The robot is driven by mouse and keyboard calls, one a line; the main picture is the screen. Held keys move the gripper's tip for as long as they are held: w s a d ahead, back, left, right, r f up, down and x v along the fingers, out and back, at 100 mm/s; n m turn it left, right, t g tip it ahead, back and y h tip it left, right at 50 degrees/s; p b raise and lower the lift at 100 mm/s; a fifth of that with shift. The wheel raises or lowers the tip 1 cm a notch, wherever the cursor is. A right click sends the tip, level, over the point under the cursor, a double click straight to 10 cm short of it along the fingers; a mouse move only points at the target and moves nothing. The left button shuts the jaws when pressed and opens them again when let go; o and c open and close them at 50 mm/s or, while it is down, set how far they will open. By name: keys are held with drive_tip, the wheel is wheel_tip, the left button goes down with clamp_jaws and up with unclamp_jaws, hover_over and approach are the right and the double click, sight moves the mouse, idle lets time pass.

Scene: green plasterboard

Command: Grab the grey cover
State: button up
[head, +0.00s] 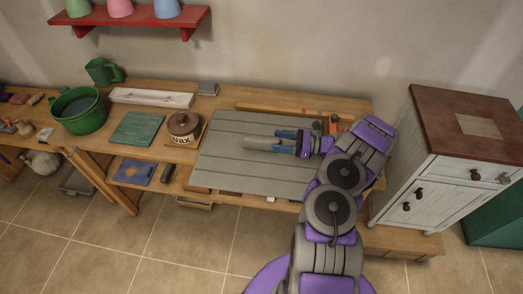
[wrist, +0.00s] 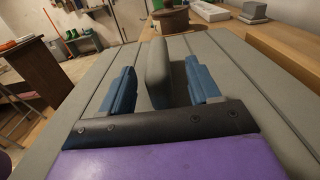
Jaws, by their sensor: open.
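The grey cover (head: 262,143) appears as a rounded grey piece on the grey slatted board (head: 225,168), just left of my gripper (head: 284,140) in the head view. In the wrist view the grey cover (wrist: 157,75) stands upright between the two blue fingers of my gripper (wrist: 163,84). The fingers are open, one on each side of it, with a visible gap on both sides. Its near lower end lies close to the black palm edge.
A brown lidded pot (head: 184,127) and a teal board (head: 139,129) lie left of the slatted board. A green pot (head: 79,112) stands farther left. A small grey block (head: 208,88) is at the back. A white cabinet (head: 425,165) stands at the right.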

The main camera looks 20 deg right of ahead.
sight(266, 139)
drive_tip(key=b+x, duration=0.1)
drive_tip(key=x, duration=0.4)
drive_tip(key=shift+s+f, duration=0.1)
drive_tip(key=shift+s, duration=0.1)
drive_tip(key=shift+w+a+b, duration=0.25)
drive_tip(key=shift+a+b, duration=0.05)
drive_tip(key=shift+a, duration=0.1)
drive_tip(key=shift+c, duration=0.3)
clamp_jaws()
